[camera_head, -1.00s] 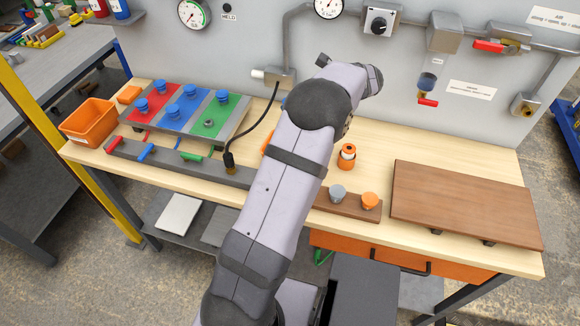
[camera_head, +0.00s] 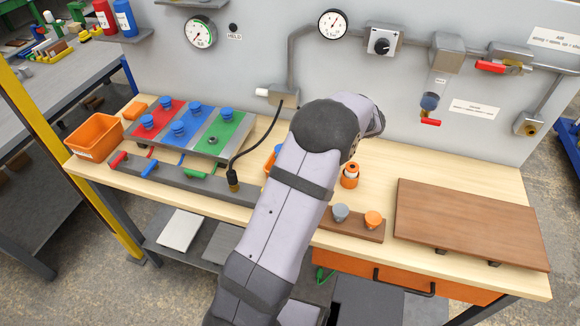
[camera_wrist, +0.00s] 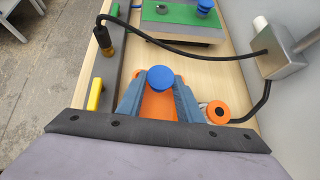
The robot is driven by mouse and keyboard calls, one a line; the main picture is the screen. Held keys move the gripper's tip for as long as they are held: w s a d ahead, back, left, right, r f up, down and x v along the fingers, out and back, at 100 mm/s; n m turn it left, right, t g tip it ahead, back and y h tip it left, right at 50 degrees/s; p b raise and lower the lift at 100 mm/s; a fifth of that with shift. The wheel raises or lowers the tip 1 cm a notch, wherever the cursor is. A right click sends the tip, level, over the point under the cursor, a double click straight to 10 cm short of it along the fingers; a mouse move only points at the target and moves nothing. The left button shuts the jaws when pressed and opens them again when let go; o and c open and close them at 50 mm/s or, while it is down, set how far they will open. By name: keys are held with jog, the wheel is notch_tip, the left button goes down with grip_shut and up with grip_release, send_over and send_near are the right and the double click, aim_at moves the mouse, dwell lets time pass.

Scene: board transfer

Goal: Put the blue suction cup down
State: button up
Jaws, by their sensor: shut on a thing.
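My gripper (camera_wrist: 158,96) shows in the wrist view, its two blue-grey fingers shut on a blue suction cup (camera_wrist: 160,77) with a round top. An orange piece (camera_wrist: 155,108) shows below the cup between the fingers; I cannot tell whether the cup touches it. In the head view my arm hides the gripper. The board (camera_head: 240,152) at the left has red, blue and green panels. Blue cups stand on the red panel (camera_head: 164,105), the blue panel (camera_head: 179,130) and the green panel (camera_head: 227,115). A grey socket (camera_head: 212,140) on the green panel is bare.
A black hose with a brass fitting (camera_head: 233,184) arches close beside my arm. An orange-topped cylinder (camera_head: 350,176), a strip with grey (camera_head: 340,212) and orange cups (camera_head: 373,219), and a brown board (camera_head: 470,225) are to the right. An orange bin (camera_head: 94,137) is far left.

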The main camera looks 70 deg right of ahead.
jog(key=shift+f+p, duration=0.65)
jog(key=shift+f, duration=2.65)
jog(key=shift+f, duration=0.15)
jog(key=o, duration=0.8)
jog(key=shift+c, duration=0.2)
jog(key=shift+o, duration=0.4)
jog(key=shift+r, duration=0.2)
jog(key=shift+s+r, duration=0.1)
jog(key=shift+s, duration=0.2)
jog(key=shift+b+v, duration=1.05)
jog(key=shift+v, duration=2.4)
jog(key=shift+a, duration=0.1)
